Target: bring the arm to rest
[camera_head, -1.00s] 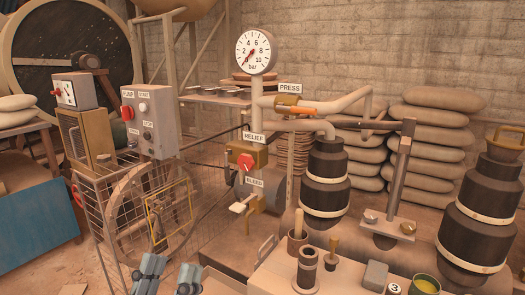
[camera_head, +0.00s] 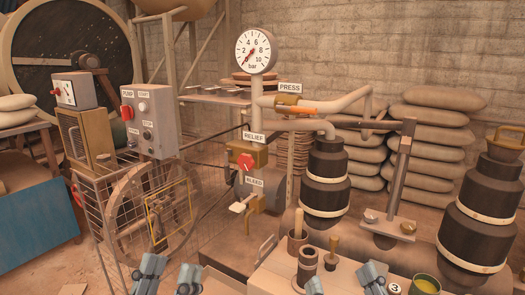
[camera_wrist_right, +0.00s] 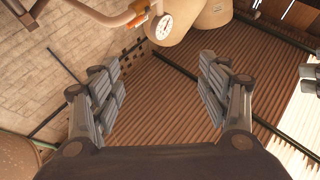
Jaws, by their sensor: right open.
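My left gripper (camera_head: 168,276) shows at the bottom edge of the head view, left of centre, with its two fingers apart and nothing between them. My right gripper (camera_head: 344,282) shows at the bottom edge right of centre, in front of the bench. Its fingers are spread and empty. In the right wrist view the right gripper (camera_wrist_right: 160,85) is wide open, with only distant background between its fingers. The arms behind both grippers are out of the head view.
The valve stand with a gauge (camera_head: 256,51) is behind. A wire guard with a wheel (camera_head: 150,215) stands left.

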